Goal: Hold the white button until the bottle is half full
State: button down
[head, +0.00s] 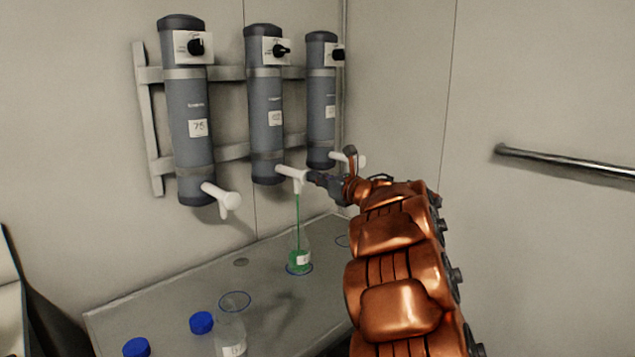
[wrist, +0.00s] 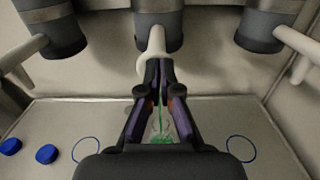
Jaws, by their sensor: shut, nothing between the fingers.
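The middle grey dispenser (head: 266,130) has a white spout (head: 286,171) at its base, which also shows in the wrist view (wrist: 153,50). My gripper (head: 312,177) is shut with its fingertips against or very close to the front of this spout. A separate white button cannot be made out behind the fingers. A thin green stream falls from the spout into a clear bottle (head: 300,241) standing upright below. Green liquid (head: 298,264) covers the lower part of the bottle. In the wrist view my fingers (wrist: 160,64) partly hide the bottle and stream.
Similar dispensers hang left (head: 190,120) and right (head: 321,100). Another clear bottle (head: 229,329) stands at the front of the grey table (head: 180,300), with two blue caps (head: 201,322) nearby. A metal rail (head: 560,165) is on the right wall.

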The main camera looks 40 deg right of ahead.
jog(key=s+d+b, duration=0.1)
jog(key=s+d, duration=0.1)
jog(key=s, duration=1.1)
jog(key=shift+d, duration=0.3)
